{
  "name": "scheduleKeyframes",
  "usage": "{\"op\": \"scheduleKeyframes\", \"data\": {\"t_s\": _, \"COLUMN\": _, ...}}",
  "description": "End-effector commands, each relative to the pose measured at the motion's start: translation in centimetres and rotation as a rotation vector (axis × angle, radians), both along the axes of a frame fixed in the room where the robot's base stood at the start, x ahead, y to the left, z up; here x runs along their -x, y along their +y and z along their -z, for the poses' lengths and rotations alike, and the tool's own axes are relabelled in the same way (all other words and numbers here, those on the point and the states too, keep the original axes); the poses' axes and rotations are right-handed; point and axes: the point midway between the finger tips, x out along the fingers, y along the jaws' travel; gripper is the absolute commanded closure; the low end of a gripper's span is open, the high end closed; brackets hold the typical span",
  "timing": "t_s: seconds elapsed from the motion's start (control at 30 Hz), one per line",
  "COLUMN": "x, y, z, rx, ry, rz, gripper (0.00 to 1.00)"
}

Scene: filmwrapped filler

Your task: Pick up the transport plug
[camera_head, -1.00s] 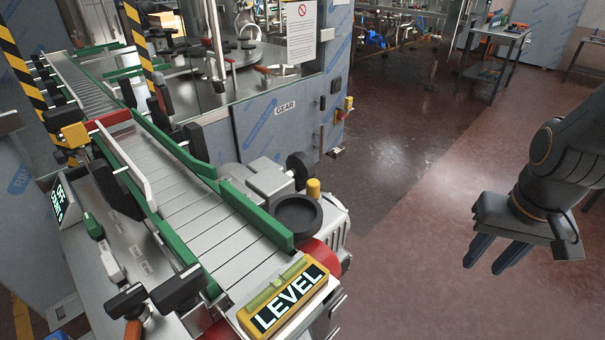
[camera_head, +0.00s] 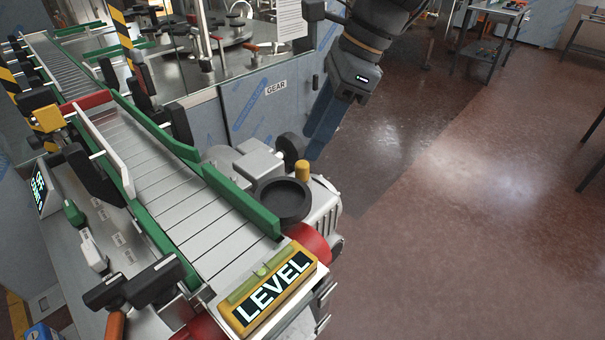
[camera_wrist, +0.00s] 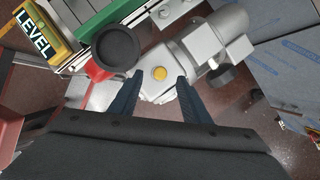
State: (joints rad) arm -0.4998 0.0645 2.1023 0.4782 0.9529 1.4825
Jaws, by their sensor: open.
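The yellow plug (camera_head: 302,170), which I take as the transport plug, stands upright on the grey gear motor (camera_head: 325,205) beside the conveyor end. In the wrist view the plug (camera_wrist: 159,73) shows as a round yellow top on the light grey housing. My gripper (camera_head: 314,150) is open and empty, with its blue fingers pointing down just behind and right of the plug. In the wrist view my gripper (camera_wrist: 157,84) has one finger on each side of the plug's line of sight. How high the fingertips are above the plug cannot be told.
A black round cup (camera_head: 282,200) sits left of the plug. A yellow LEVEL block (camera_head: 268,293) rests at the conveyor (camera_head: 190,215) end. Green guide rails (camera_head: 240,200) and a steel cabinet marked GEAR (camera_head: 265,110) are close by. The floor to the right is clear.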

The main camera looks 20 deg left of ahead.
Motion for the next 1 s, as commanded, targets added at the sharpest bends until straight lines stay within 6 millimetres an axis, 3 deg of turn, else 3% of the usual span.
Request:
{"op": "scheduleKeyframes", "data": {"t_s": 0.6, "x": 0.6, "y": 2.0, "z": 6.7, "rx": 0.001, "ry": 0.004, "rz": 0.003, "gripper": 0.57}}
{"op": "scheduleKeyframes", "data": {"t_s": 0.9, "x": 0.6, "y": 2.2, "z": 7.2, "rx": 0.001, "ry": 0.002, "rz": 0.005, "gripper": 0.57}}
{"op": "scheduleKeyframes", "data": {"t_s": 1.0, "x": 0.6, "y": 2.2, "z": 7.2, "rx": 0.001, "ry": 0.002, "rz": 0.005, "gripper": 0.72}}
